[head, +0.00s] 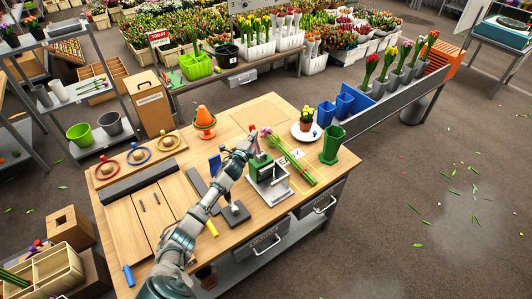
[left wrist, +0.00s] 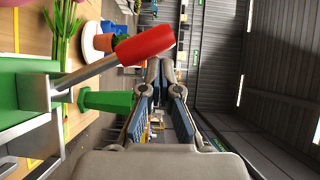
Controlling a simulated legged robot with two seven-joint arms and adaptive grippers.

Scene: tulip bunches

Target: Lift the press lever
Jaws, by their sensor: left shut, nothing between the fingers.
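The press (head: 268,172) has a green body and a pale metal base and stands near the right front of the wooden table. In the left wrist view its green body (left wrist: 22,85) is at the left edge. Its lever is a metal rod (left wrist: 85,75) with a red handle (left wrist: 145,44), slanting up to the right. My left gripper (head: 250,139) is at the press. In the left wrist view the left gripper (left wrist: 160,63) is shut and empty, its fingertips close beside the red handle. Whether they touch it I cannot tell. The right gripper is not in view.
A tulip bunch (head: 292,158) lies right of the press. Beyond it are a green vase (head: 332,145), a white plate (head: 297,134) with a potted plant, and blue containers (head: 345,103). A wooden board (head: 148,213) lies left.

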